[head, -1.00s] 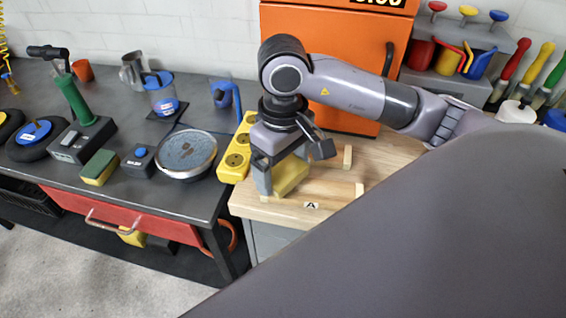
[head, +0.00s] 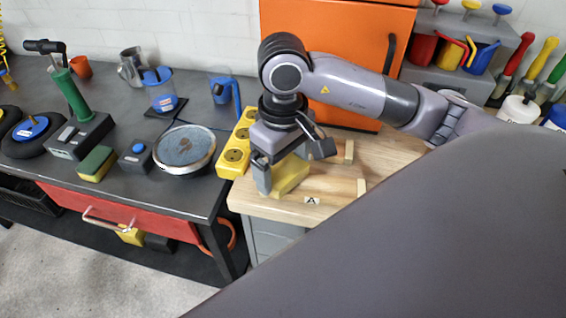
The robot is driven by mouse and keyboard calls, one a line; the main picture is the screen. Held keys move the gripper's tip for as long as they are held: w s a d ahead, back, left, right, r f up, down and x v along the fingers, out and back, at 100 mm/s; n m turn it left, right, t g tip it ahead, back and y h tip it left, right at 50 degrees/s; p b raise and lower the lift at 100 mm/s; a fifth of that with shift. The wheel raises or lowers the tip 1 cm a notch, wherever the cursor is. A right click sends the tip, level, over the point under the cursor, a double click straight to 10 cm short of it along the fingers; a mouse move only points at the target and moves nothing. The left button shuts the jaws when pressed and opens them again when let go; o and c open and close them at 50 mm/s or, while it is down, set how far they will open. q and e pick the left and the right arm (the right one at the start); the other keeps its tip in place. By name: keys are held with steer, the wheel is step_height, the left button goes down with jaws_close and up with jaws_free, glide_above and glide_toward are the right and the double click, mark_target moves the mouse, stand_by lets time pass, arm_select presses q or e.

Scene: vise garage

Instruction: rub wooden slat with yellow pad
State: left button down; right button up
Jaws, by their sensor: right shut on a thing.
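My right gripper (head: 276,178) points down over the left part of the wooden bench top and is shut on the yellow pad (head: 290,174). The pad is at the bench surface, low between the fingers; whether it presses on wood is hard to tell. The wooden slat (head: 335,185) lies flat on the bench to the right of the pad, pale like the bench, between small wooden blocks; its left part is hidden by the pad and gripper. My left gripper is not in view.
A yellow power strip (head: 236,150) stands close left of my right gripper. Small wooden blocks (head: 349,152) and a label "A" (head: 312,201) are on the bench. An orange cabinet (head: 335,30) stands behind. The dark table (head: 100,190) at left holds a round dish (head: 184,150) and a green-yellow sponge (head: 96,163).

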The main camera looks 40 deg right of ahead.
steer(key=shift+f+b, duration=0.4)
